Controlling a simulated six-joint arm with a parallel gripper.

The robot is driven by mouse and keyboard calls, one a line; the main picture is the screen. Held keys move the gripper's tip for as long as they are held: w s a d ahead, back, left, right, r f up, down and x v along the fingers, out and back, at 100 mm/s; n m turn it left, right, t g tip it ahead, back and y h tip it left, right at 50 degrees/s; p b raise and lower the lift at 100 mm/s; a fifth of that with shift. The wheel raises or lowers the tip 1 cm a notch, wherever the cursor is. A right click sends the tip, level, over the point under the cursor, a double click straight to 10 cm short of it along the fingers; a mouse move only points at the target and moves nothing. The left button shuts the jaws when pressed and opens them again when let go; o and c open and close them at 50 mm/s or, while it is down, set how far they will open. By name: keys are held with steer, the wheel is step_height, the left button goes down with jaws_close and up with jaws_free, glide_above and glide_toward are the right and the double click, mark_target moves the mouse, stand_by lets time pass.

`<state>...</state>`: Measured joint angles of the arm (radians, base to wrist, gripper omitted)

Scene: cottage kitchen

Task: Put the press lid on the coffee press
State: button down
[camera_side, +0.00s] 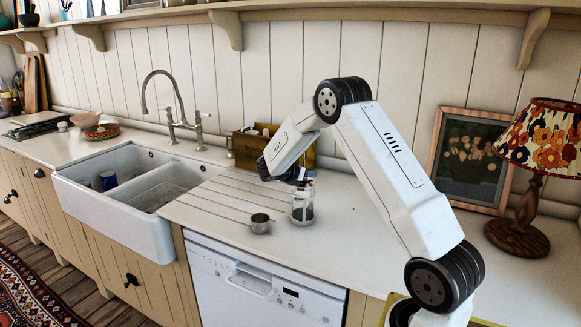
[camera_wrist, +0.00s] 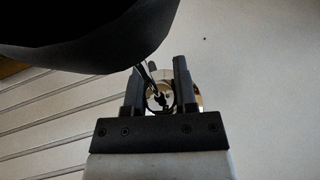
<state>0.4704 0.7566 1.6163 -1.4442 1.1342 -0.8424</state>
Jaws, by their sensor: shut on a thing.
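The coffee press (camera_side: 303,208), a clear glass cylinder with a metal frame, stands upright on the white counter. My gripper (camera_side: 302,183) is directly over its top, reaching in from the upper left. In the wrist view my gripper (camera_wrist: 160,88) is shut on a small dark part, which I take to be the press lid (camera_wrist: 160,101). A pale, shiny round rim (camera_wrist: 198,85) shows behind the fingers; I cannot tell whether it belongs to the lid or the press. The fingers hide most of the lid, and I cannot tell whether it touches the press.
A small metal cup (camera_side: 260,223) stands left of the press, close to the counter's front edge. A wooden box (camera_side: 247,150) is behind, against the wall. The white double sink (camera_side: 125,215) is at left. A lamp (camera_side: 535,170) and picture frame (camera_side: 470,160) stand at right.

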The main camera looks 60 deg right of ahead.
steer(key=shift+f, duration=0.4)
steer(key=c, duration=0.7)
jaws_free()
steer(key=shift+a, duration=0.15)
steer(key=shift+v, duration=5.35)
steer(key=s+a+f+m+t+y, duration=0.2)
steer(key=s+a+m+y, duration=0.2)
steer(key=a, duration=0.5)
steer(key=s+a+f+m+t+y, duration=0.2)
steer(key=s+a+f+m+y, duration=0.1)
steer(key=a, duration=0.7)
steer(key=s+a+f+m+t+y, duration=0.1)
steer(key=s+a+f+m+y, duration=0.1)
steer(key=s+a+m+y, duration=0.4)
steer(key=shift+s+a+f+m+t, duration=0.15)
steer(key=shift+s+a+m, duration=0.2)
steer(key=shift+a, duration=0.25)
steer(key=shift+s+a+f+m+t, duration=0.1)
steer(key=shift+s+a+m, duration=0.15)
steer(key=shift+a+m, duration=0.25)
steer(key=shift+s+a+f+m+t, duration=0.15)
steer(key=shift+s+a+m, duration=0.15)
steer(key=shift+a, duration=0.35)
